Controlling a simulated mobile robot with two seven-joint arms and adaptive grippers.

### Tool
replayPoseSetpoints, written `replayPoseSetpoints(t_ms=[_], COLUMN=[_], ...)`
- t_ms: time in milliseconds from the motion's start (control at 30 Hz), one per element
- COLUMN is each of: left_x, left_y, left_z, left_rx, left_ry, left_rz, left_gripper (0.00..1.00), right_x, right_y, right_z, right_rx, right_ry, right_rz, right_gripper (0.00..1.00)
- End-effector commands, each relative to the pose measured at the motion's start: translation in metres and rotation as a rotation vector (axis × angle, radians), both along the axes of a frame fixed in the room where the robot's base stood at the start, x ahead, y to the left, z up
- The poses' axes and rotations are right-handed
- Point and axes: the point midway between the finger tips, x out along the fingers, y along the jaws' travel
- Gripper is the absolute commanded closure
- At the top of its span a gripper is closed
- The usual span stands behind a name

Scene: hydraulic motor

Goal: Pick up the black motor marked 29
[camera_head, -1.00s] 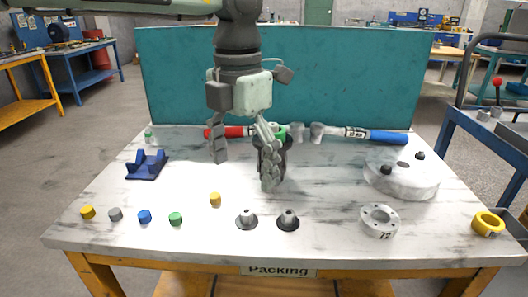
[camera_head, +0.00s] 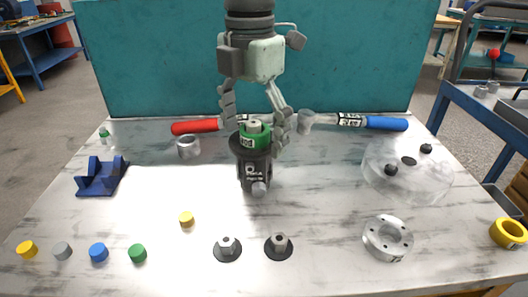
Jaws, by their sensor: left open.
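A black motor (camera_head: 255,172) stands upright near the middle of the white table (camera_head: 330,215). It has a green ring (camera_head: 253,138) on top, a small pale fitting low on its front, and a white label. A number 29 cannot be read on it. My left gripper (camera_head: 255,119) is open and points down from above. Its two fingers are spread at either side of the motor's green top; whether they touch it I cannot tell. My right gripper is not in view.
Red-handled (camera_head: 196,127) and blue-handled (camera_head: 386,123) tools lie behind. A metal ring (camera_head: 188,147) and blue cradle (camera_head: 101,178) are left. A clear round part (camera_head: 408,185) and flanged ring (camera_head: 387,239) are right. Two fittings (camera_head: 228,248) (camera_head: 279,246) and several coloured caps stand in front.

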Motion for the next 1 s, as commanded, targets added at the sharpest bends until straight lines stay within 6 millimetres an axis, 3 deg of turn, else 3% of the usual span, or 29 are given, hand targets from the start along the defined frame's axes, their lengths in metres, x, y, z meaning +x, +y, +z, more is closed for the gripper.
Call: replayPoseSetpoints(t_ms=[533, 833, 1000], left_x=[0.003, 0.004, 0.004], left_y=[-0.003, -0.003, -0.003], left_z=[-0.068, -0.075, -0.075], left_rx=[0.003, 0.001, 0.001], left_ry=[0.003, -0.001, 0.001], left_rz=[0.0, 0.0, 0.001], left_gripper=[0.16, 0.16, 0.36], right_x=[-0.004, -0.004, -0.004], right_y=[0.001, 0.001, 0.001], right_z=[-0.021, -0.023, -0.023], right_rx=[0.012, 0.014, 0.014], right_ry=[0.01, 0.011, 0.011], right_rz=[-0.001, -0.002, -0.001], right_gripper=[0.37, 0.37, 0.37])
